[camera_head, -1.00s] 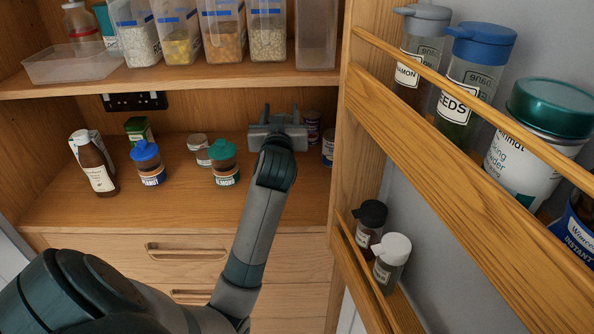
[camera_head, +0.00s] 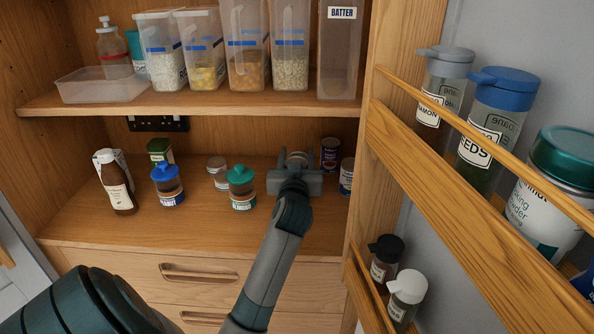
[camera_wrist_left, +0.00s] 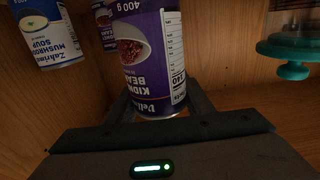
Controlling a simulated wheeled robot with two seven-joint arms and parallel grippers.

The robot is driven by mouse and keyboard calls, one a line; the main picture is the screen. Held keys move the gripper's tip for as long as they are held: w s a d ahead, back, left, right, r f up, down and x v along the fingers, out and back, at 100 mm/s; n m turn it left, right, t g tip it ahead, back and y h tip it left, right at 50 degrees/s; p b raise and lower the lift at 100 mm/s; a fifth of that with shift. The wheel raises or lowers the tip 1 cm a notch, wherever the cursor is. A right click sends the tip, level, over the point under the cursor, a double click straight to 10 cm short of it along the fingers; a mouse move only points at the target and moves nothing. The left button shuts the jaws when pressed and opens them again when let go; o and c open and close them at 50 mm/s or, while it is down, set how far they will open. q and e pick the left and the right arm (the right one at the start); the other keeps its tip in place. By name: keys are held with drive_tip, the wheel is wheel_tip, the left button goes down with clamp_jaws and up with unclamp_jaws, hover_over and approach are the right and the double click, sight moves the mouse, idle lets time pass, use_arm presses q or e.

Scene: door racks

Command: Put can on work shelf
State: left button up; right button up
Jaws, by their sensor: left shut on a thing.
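My left gripper (camera_head: 295,175) is at the right part of the wooden work shelf (camera_head: 220,225). It is shut on a purple kidney bean can (camera_wrist_left: 152,55), which stands between the fingers in the left wrist view. In the head view the gripper hides most of this can, and only its top (camera_head: 296,158) shows behind. I cannot tell whether its base touches the shelf. Another purple can (camera_head: 329,155) and a blue-and-white mushroom soup can (camera_head: 346,176) stand just to the right. My right gripper is not in view.
A teal-lidded jar (camera_head: 241,188), a blue-lidded jar (camera_head: 167,186) and a brown bottle (camera_head: 116,182) stand to the left. An upper shelf (camera_head: 215,104) with clear containers hangs above. The door rack (camera_head: 440,165) closes off the right side. The shelf's front is clear.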

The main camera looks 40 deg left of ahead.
use_arm(q)
drive_tip(key=shift+f, duration=0.2)
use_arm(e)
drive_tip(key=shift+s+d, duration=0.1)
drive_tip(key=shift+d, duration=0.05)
use_arm(q)
drive_tip(key=shift+f, duration=0.1)
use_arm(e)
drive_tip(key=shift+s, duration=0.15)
use_arm(q)
wheel_tip(320, 180, down, 4)
drive_tip(key=shift+r, duration=0.2)
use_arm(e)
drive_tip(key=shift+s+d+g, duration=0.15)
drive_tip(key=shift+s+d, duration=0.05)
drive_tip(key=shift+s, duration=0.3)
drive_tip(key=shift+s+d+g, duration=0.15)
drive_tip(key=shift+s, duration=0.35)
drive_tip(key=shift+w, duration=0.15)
use_arm(q)
drive_tip(key=shift+f, duration=0.15)
drive_tip(key=o, duration=1.3)
drive_tip(key=shift+o, duration=0.4)
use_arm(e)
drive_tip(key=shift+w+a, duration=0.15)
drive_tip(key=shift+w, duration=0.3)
